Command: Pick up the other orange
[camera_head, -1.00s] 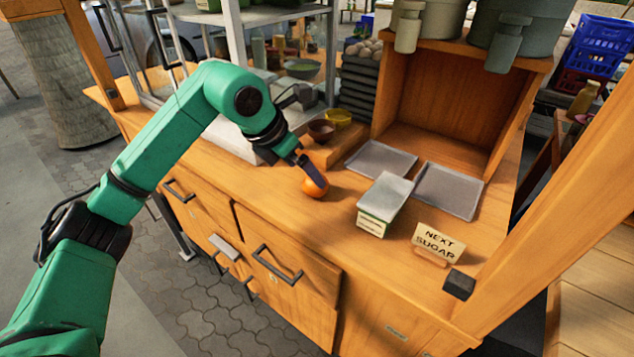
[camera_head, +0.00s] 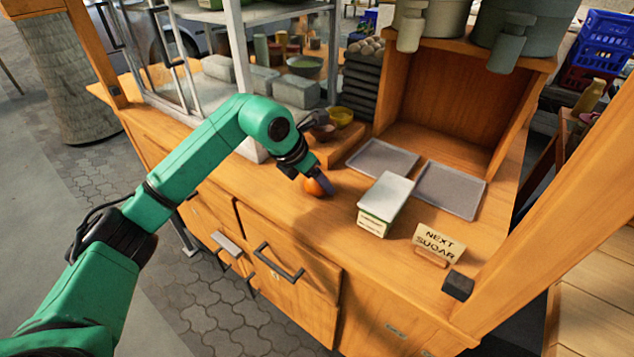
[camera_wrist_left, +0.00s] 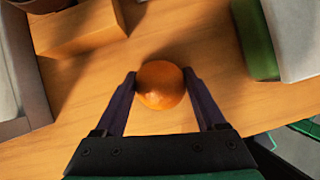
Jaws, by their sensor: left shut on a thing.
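One orange (camera_head: 315,187) is at the counter surface, left of the white and green box, partly hidden behind my gripper in the head view. In the left wrist view the orange (camera_wrist_left: 161,85) sits between the two fingertips, which touch it on both sides. My left gripper (camera_head: 320,184) is shut on the orange. I cannot tell whether the orange is lifted off the counter. No second orange shows. My right gripper is not in view.
The white and green box (camera_head: 385,203) stands right of the gripper. Two grey trays (camera_head: 450,190) lie behind it. A sign (camera_head: 438,243) stands near the right edge. A wooden board with a yellow bowl (camera_head: 340,116) and a brown bowl (camera_head: 322,131) is behind the gripper.

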